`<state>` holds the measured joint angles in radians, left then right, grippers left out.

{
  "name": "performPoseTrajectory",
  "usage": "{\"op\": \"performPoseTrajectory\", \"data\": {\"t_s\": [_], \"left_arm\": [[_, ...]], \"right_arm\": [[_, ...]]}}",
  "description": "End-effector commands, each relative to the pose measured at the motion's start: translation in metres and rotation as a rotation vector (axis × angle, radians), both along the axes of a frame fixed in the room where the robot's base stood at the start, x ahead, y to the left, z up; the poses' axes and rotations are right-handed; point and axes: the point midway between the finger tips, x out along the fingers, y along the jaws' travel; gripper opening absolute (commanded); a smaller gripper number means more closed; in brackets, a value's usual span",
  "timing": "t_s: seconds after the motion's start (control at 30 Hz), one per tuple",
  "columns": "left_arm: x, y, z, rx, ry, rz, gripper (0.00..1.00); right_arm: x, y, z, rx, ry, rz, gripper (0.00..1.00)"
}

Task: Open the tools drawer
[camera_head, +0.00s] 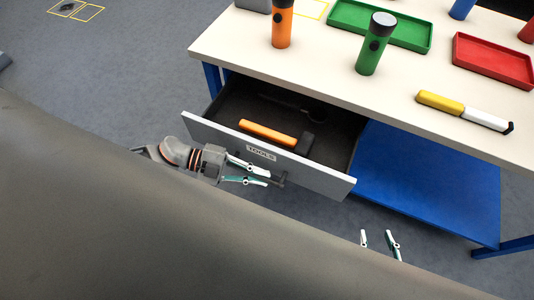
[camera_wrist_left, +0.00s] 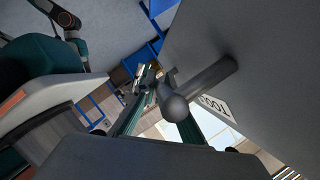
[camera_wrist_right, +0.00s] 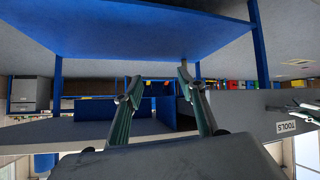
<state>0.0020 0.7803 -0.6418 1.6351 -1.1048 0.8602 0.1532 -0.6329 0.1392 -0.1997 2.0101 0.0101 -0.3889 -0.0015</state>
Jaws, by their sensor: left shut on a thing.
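The tools drawer (camera_head: 325,181) under the table stands open. Its grey front carries a TOOLS label (camera_head: 261,153). An orange-handled hammer (camera_head: 268,133) with a dark head lies inside, and a darker tool behind it is hard to make out. My left gripper (camera_head: 260,173) is at the drawer front, shut on the dark handle (camera_head: 281,179). In the left wrist view the handle (camera_wrist_left: 205,84) has a rounded end between the fingers. My right gripper (camera_head: 379,241) is open and empty, low in front of the table, apart from the drawer; its spread fingers show in the right wrist view (camera_wrist_right: 165,88).
The white tabletop (camera_head: 320,68) holds an orange flashlight (camera_head: 282,26), a green flashlight (camera_head: 373,48), a green tray (camera_head: 410,37), a red tray (camera_head: 490,60) and a yellow-white marker-like tool (camera_head: 465,111). A blue lower shelf (camera_head: 430,185) lies right of the drawer.

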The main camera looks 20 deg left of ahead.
Motion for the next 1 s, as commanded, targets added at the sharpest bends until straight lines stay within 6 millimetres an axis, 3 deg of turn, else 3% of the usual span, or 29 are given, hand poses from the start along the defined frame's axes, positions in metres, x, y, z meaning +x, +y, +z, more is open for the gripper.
{"op": "performPoseTrajectory", "data": {"t_s": [0.2,0.4,0.93,1.0], "left_arm": [[-0.043,0.001,0.003,-0.002,0.001,0.0,0.0],[-0.064,0.001,0.002,-0.003,-0.001,0.0,0.0],[-0.071,0.002,0.001,-0.003,-0.002,0.0,0.0],[-0.071,0.002,0.001,-0.003,-0.002,0.0,0.26]], "right_arm": [[-0.001,0.003,0.013,0.014,-0.001,-0.001,0.4],[-0.003,0.005,0.014,0.021,0.005,-0.001,0.4],[-0.003,0.006,0.015,0.025,0.004,-0.002,0.4],[-0.003,0.006,0.015,0.024,0.005,-0.001,0.4]]}}
